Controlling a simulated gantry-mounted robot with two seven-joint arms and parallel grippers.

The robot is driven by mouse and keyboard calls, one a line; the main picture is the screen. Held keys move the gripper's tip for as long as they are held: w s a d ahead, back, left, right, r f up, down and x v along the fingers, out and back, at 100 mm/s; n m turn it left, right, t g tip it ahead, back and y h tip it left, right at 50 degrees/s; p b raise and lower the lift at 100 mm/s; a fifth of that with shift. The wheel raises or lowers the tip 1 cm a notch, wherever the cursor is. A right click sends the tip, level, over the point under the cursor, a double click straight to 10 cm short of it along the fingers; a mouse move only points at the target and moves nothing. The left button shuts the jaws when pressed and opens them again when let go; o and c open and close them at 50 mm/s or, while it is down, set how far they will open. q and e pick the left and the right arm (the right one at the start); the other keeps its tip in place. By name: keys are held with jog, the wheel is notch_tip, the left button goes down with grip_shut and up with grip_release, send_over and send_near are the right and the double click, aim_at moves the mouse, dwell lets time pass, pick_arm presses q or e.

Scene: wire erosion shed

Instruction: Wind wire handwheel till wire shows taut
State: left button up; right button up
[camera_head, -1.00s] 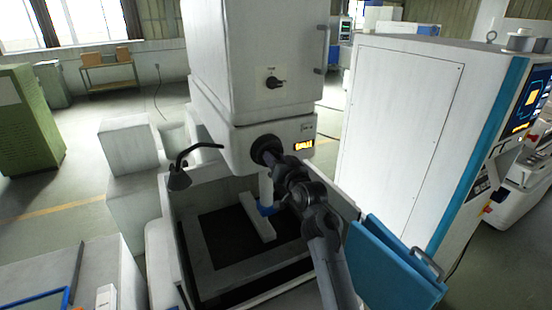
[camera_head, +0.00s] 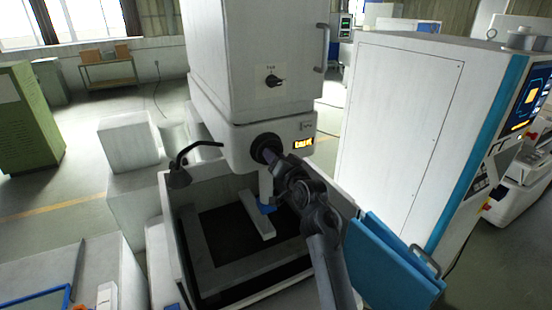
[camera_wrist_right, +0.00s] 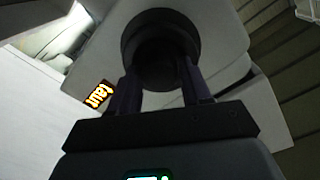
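The dark round wire handwheel (camera_head: 266,148) sits on the front of the white machine head. My right gripper (camera_head: 272,156) is at the handwheel. In the right wrist view the handwheel (camera_wrist_right: 160,48) fills the space between the fingertips of my right gripper (camera_wrist_right: 160,75), one finger on each side, and the fingers look closed on its rim. The amber display (camera_head: 303,143) is right of the wheel; it is lit in the right wrist view (camera_wrist_right: 98,94), where its tilted letters look like "TAUT". My left gripper is not in view.
Below the head is an open work tank (camera_head: 200,287) with a pale bar (camera_head: 250,207) and a blue piece in it. A black lamp (camera_head: 180,178) stands at its left. Blue panels (camera_head: 385,262) and a white cabinet (camera_head: 405,130) stand to the right.

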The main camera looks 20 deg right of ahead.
dwell(0.3)
jog(key=s+d+b, duration=0.1)
jog(key=s+b, duration=0.2)
jog(key=s, duration=0.7)
jog(key=shift+s, duration=0.4)
